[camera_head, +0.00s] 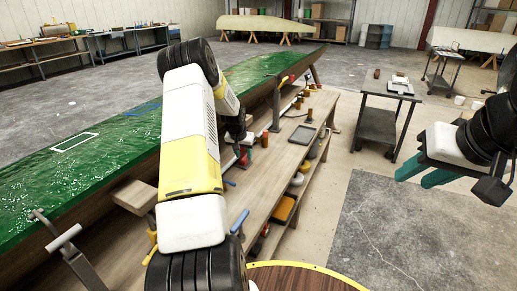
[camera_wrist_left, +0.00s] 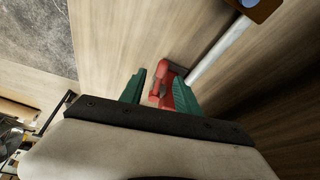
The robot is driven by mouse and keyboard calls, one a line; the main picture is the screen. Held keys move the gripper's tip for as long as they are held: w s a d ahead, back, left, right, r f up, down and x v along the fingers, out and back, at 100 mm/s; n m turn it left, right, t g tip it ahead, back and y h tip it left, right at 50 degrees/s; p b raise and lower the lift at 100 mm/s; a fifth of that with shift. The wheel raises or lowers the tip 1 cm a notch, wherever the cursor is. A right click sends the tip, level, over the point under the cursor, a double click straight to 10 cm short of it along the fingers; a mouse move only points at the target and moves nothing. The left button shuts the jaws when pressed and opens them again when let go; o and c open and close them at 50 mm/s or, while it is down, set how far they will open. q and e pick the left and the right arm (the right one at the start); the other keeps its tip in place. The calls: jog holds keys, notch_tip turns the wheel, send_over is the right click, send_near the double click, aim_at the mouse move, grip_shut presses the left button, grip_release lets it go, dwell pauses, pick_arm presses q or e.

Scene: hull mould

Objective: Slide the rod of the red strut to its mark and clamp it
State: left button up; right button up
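In the left wrist view the red strut's red clamp part (camera_wrist_left: 170,80) sits between the green fingers of my left gripper (camera_wrist_left: 160,86). The left finger stands a little apart from it; the right finger overlaps its right side, and I cannot tell whether it touches. The strut's pale rod (camera_wrist_left: 215,50) runs up right from the clamp to a brown block (camera_wrist_left: 255,8). No mark on the rod can be made out. In the head view a small red part (camera_head: 243,156) shows beside my left arm, whose fingers are hidden.
The green hull mould (camera_head: 100,150) lies along the left. A wooden bench (camera_head: 285,160) beside it carries bottles and pots, with another strut with a blue handle (camera_head: 238,221) near my arm. A dark trolley (camera_head: 377,125) stands at the back right. The grey floor (camera_head: 375,235) at right is clear.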

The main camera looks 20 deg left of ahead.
pick_arm(q)
jog(key=shift+w+f, duration=0.15)
jog(key=shift+f, duration=0.1)
grip_shut()
dwell(1.4)
